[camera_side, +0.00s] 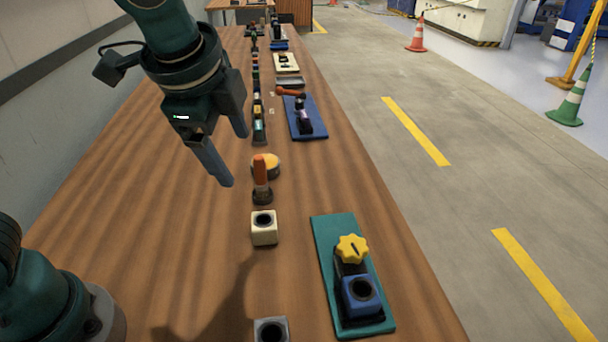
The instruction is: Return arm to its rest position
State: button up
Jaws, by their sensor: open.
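My gripper (236,157) hangs above the wooden table at the upper left of the side view. Its two fingers point down and are spread apart, with nothing between them. My dark green arm comes down from the top edge, and my base shows at the lower left. An orange and dark upright piece (261,181) stands on the table, to the right of and below the fingertips in the picture. A cream block with a round hole (264,235) stands nearer the camera.
A teal board (322,240) carries a blue block (360,297) and a yellow knob (352,248). A grey holed block (271,331) sits at the bottom edge. A blue board (316,128) and several small items stand farther back. The table's left part is clear.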

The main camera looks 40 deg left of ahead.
jog(key=s+a+f+n+h, duration=0.1)
jog(key=s+a+n, duration=0.1)
jog(key=s+n, duration=0.3)
jog(key=s+a+f+n+t+h, duration=0.1)
jog(key=s+a+f+n, duration=0.1)
jog(key=s+n, duration=0.4)
jog(key=shift+a+n, duration=0.3)
jog(key=shift+n, duration=0.6)
